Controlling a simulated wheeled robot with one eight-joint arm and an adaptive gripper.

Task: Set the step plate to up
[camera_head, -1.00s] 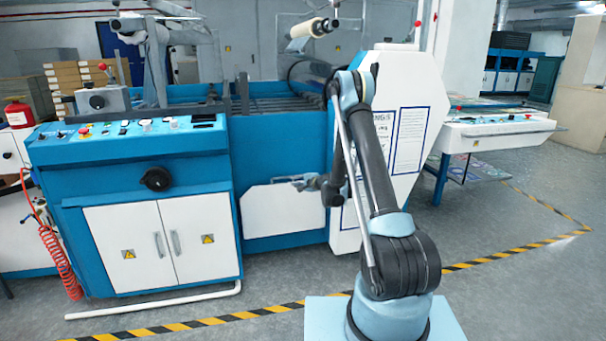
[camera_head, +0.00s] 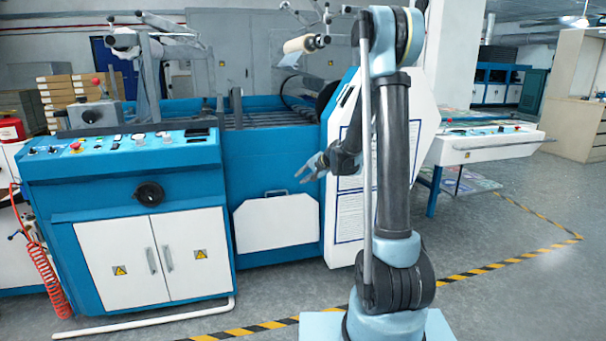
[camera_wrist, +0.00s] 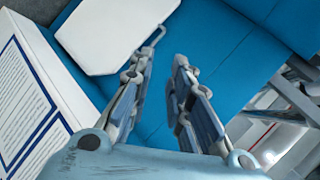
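The step plate (camera_head: 276,223) is a white panel with slanted upper corners on the lower blue front of the machine. It looks upright, roughly flat against that front. A thin grey handle (camera_head: 276,192) stands at its top edge. My gripper (camera_head: 304,170) is above and to the right of the handle, clear of it. In the wrist view my gripper (camera_wrist: 166,58) has its two fingers apart with nothing between them. The white plate (camera_wrist: 112,32) lies beyond the fingers there, with its handle (camera_wrist: 152,42) near the left fingertip in the picture.
A white panel with printed text (camera_head: 350,205) stands close to the right of the plate. A control cabinet (camera_head: 125,185) with a black knob is at the left. A white pipe (camera_head: 150,320) runs low along the floor. Grey floor (camera_head: 480,300) is free at the right.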

